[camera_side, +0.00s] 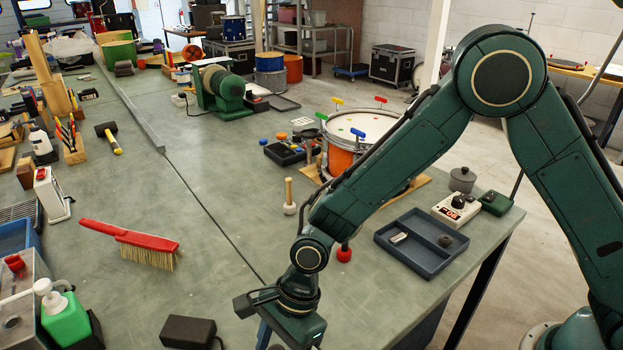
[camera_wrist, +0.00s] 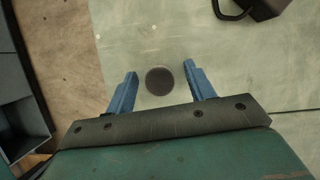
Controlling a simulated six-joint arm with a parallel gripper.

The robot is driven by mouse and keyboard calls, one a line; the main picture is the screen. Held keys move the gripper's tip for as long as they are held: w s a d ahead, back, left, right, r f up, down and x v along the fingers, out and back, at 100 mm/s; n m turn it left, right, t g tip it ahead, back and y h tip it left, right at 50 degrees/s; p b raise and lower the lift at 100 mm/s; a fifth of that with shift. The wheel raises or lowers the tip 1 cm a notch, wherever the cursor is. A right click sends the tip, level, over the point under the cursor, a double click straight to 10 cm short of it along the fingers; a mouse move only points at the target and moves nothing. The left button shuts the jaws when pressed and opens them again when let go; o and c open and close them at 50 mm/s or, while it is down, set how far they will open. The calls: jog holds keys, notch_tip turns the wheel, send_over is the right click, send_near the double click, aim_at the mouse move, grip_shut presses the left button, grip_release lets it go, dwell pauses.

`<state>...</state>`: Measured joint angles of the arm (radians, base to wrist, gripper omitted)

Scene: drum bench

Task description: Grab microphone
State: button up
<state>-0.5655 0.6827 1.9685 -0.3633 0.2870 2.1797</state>
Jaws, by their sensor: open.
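A dark round top (camera_wrist: 159,81), probably the microphone seen end-on from above, shows in the wrist view on the pale green bench. It lies between the two blue fingers of my gripper (camera_wrist: 160,84), with a clear gap on both sides. My gripper is open and holds nothing. In the side view my gripper (camera_side: 279,338) points down at the bottom edge of the picture, its fingertips partly cut off. I cannot make out the microphone there; my gripper or the picture edge hides it. The fingers' height above the bench is hard to tell.
A black block (camera_side: 187,332) is left of my gripper; a dark block with a loop (camera_wrist: 262,8) shows top right in the wrist view. A dark blue tray (camera_side: 397,266) and red knob (camera_side: 344,253) are to the right. A red brush (camera_side: 130,240) lies left.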

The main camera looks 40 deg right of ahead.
jog(key=shift+a+f, duration=0.1)
jog(key=shift+f, duration=0.1)
dwell(0.4)
jog(key=c, duration=1)
jog(key=shift+r, duration=0.2)
jog(key=shift+c, duration=0.2)
notch_tip(320, 180, up, 20)
jog(key=shift+f, duration=0.15)
